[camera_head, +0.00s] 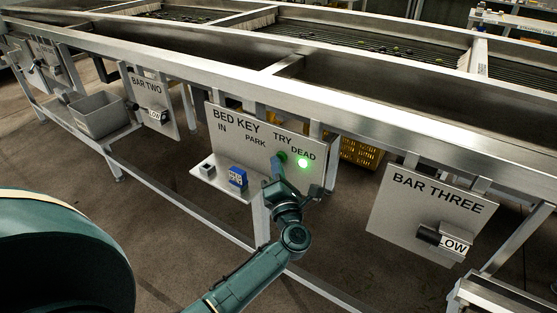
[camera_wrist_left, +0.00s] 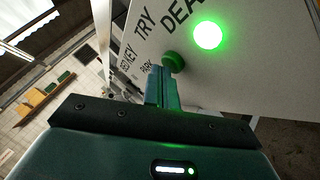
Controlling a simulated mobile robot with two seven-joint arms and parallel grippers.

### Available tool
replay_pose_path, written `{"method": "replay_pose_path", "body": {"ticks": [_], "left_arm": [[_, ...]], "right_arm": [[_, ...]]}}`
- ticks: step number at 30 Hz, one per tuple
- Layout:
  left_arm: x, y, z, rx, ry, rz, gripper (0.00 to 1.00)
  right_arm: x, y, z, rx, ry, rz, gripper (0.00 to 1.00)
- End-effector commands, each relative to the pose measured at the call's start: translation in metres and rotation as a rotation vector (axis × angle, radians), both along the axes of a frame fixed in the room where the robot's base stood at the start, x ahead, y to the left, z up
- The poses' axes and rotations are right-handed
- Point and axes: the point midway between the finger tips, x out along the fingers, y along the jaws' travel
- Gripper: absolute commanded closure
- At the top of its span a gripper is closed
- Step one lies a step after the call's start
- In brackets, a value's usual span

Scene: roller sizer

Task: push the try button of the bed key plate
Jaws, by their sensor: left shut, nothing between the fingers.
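The bed key plate (camera_head: 245,135) is a pale metal panel lettered IN, PARK, TRY and DEAD. The try button (camera_head: 282,156) is a round green knob below TRY; it also shows in the left wrist view (camera_wrist_left: 175,60). A round lamp (camera_head: 303,163) under DEAD glows green, and it is bright in the left wrist view (camera_wrist_left: 207,35). My left gripper (camera_head: 277,160) is shut and empty, its fingertips right at the button. In the left wrist view the fingertips (camera_wrist_left: 161,70) overlap the button's lower left edge; I cannot tell whether they touch. My right gripper is not in view.
A metal rail runs above.

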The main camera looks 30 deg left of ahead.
Motion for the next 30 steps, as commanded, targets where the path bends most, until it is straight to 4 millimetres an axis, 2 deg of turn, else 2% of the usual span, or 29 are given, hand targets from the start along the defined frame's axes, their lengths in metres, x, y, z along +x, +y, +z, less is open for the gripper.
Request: {"method": "replay_pose_path", "body": {"ticks": [10,21,30], "left_arm": [[-0.001,0.0,0.001,0.0,0.0,-0.001,1.0],[-0.019,0.001,0.001,-0.001,0.0,-0.002,1.0],[-0.019,0.001,0.0,0.0,-0.001,-0.001,1.0]], "right_arm": [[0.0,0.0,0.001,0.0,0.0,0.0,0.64],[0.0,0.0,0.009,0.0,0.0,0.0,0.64],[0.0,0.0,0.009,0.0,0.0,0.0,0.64]]}}
